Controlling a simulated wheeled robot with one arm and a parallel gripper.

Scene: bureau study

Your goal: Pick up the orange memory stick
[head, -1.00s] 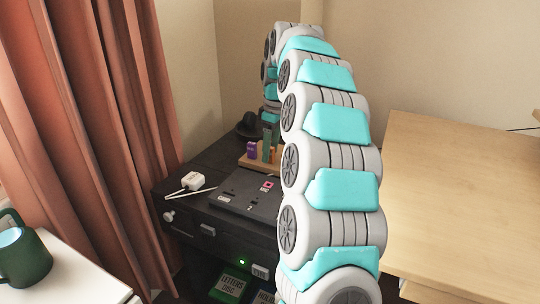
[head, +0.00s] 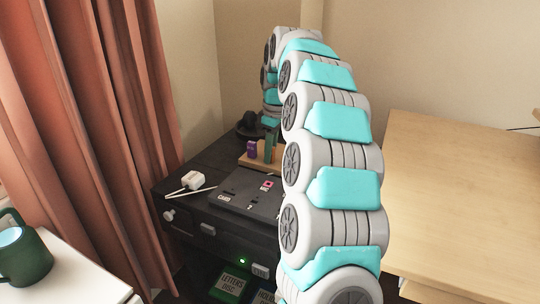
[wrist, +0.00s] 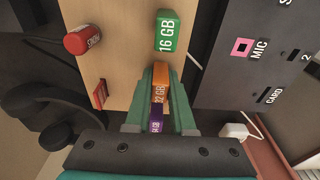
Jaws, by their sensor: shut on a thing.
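The orange memory stick (wrist: 161,75), marked 32 GB, is between the two green fingers of my gripper (wrist: 160,84) in the wrist view. The gripper is shut on it. The purple stick (wrist: 156,121), marked 64 GB, shows just below it in that picture, partly hidden by my gripper. The green stick (wrist: 166,32), marked 16 GB, stands apart above my fingertips. In the head view my gripper (head: 268,146) is over the wooden holder (head: 246,162), beside the purple stick (head: 253,149). I cannot tell whether the orange stick is clear of the holder.
A black box (head: 240,193) with CARD and MIC sockets lies in front of the holder. A white plug (head: 192,180) with a cable is to its left. A red cylinder (wrist: 83,41) stands on the wood.

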